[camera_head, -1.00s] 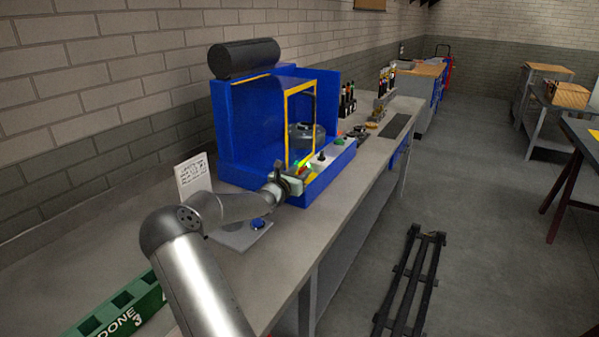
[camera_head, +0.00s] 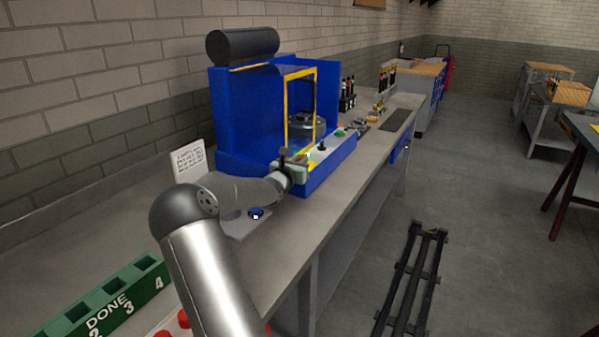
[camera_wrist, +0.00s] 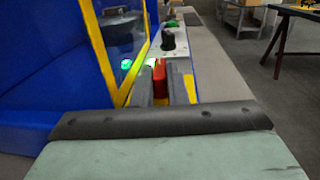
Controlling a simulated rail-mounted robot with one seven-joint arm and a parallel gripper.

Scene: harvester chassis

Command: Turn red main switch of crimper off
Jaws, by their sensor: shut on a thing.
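The crimper is the blue machine (camera_head: 238,115) with a yellow-framed window, standing on the bench. Its red main switch (camera_wrist: 159,77) shows in the wrist view between my two dark fingers. My gripper (camera_wrist: 160,88) is shut on the switch at the front panel. In the head view my gripper (camera_head: 301,160) is at the near end of the crimper's panel, and the switch is hidden there. A green light (camera_wrist: 126,64) glows left of the switch. The switch's exact angle cannot be told.
A black knob (camera_wrist: 168,39) stands on the panel beyond the switch. A black cylinder (camera_head: 242,45) lies atop the crimper. A white sign (camera_head: 188,161) and a blue button (camera_head: 256,213) are near my arm. A green "DONE" rack (camera_head: 110,300) is at the front left.

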